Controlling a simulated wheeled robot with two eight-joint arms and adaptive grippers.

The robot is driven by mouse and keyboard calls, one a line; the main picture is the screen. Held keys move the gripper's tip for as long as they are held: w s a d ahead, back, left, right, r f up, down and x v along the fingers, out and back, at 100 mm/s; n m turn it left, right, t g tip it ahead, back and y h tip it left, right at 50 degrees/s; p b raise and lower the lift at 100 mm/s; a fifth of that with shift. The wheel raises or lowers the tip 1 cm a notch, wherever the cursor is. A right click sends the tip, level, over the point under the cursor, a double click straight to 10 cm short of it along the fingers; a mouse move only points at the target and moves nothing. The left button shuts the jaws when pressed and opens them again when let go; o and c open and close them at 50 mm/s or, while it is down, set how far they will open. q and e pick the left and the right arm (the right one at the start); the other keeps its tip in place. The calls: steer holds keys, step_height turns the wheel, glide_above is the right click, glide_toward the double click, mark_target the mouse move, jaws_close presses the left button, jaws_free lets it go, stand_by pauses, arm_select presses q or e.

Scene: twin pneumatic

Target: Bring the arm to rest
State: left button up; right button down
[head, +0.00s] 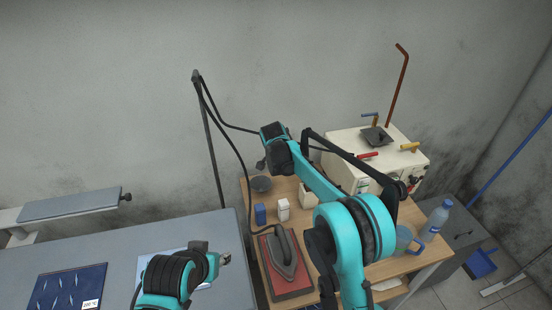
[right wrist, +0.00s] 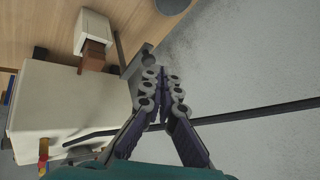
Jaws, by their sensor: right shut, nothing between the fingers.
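My right arm, teal and black, reaches up over the wooden table (head: 251,212) in the head view and bends at its raised elbow. Its small gripper (head: 262,164) hangs at the upper left end of the arm, in front of the grey wall. In the right wrist view the two dark fingers of the right gripper (right wrist: 163,85) meet at their tips with nothing between them. My left gripper (head: 222,258) is low over the grey board (head: 120,240), seen small and from above; its opening is unclear.
A cream machine (head: 342,156) with coloured handles stands right of my right forearm; it also fills the left of the wrist view (right wrist: 60,110). An iron (head: 286,258) sits on a red pad. Small containers (head: 283,210) and a bowl (head: 261,184) stand behind it. A dark cable hangs nearby.

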steer(key=s+d+r+n+b, duration=0.2)
steer(key=s+d+r+b, duration=0.1)
steer(key=s+d, duration=0.5)
steer(key=s+d+r+n+b, duration=0.2)
steer(key=s+d+r+b, duration=0.1)
steer(key=s+d, duration=0.55)
steer(key=s+d+f+n+b, duration=0.1)
steer(key=s+f, duration=0.3)
steer(key=s, duration=0.5)
steer(key=s+d+f+n+b, duration=0.2)
steer(key=s+d+f, duration=0.1)
steer(key=s, duration=0.6)
steer(key=s+d+f+n+b, duration=0.2)
steer(key=s+f, duration=0.3)
steer(key=s, duration=0.4)
steer(key=shift+d, duration=0.15)
